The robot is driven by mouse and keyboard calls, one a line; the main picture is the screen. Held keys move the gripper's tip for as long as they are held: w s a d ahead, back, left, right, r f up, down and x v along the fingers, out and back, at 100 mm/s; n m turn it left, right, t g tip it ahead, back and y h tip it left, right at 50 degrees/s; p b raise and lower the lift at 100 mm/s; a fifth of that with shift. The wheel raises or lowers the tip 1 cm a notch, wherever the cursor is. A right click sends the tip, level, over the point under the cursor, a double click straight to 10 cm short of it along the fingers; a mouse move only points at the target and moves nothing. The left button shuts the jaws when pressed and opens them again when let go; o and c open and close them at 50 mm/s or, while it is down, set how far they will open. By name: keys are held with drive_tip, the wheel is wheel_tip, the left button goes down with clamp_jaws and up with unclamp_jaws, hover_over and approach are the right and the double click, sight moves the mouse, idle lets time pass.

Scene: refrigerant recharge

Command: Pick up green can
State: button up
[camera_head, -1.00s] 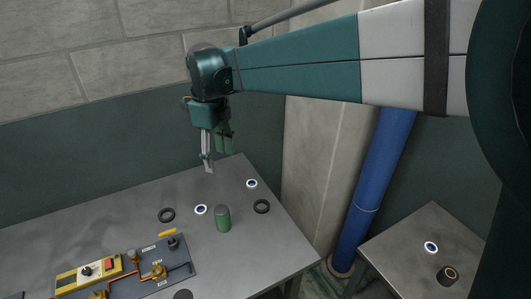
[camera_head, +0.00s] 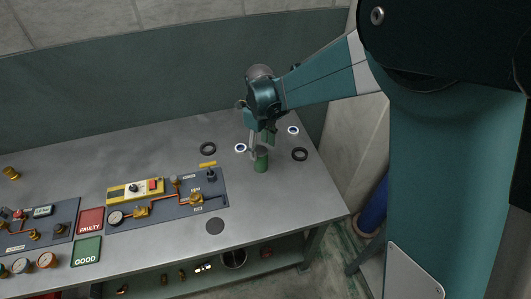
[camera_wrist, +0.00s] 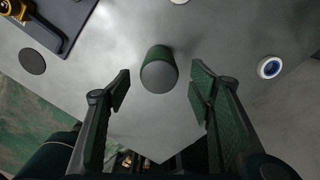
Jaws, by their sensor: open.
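The green can (camera_head: 261,163) stands upright on the grey table near its right end. Its grey top and green side also show in the wrist view (camera_wrist: 158,70). My gripper (camera_head: 262,148) is over the can, pointing down, in the head view. In the wrist view my gripper (camera_wrist: 160,92) is open, with one dark finger pad on each side of the can's line. The can appears just beyond the fingertips, between them and apart from both. Nothing is held.
Black rings (camera_head: 300,154) and white-blue rings (camera_head: 240,147) lie around the can. A dark panel with pipes and gauges (camera_head: 168,205) is left of it, beside a dark disc (camera_head: 215,226). Red FAULTY (camera_head: 90,221) and green GOOD (camera_head: 86,251) pads lie further left.

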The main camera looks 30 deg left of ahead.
sight(261, 162)
drive_tip(key=shift+f, duration=1)
drive_tip(key=shift+f, duration=1.3)
drive_tip(key=shift+f, duration=0.15)
drive_tip(key=shift+a+f, duration=0.1)
drive_tip(key=shift+f, duration=2.35)
drive_tip(key=shift+c, duration=0.2)
drive_tip(key=c, duration=1.1)
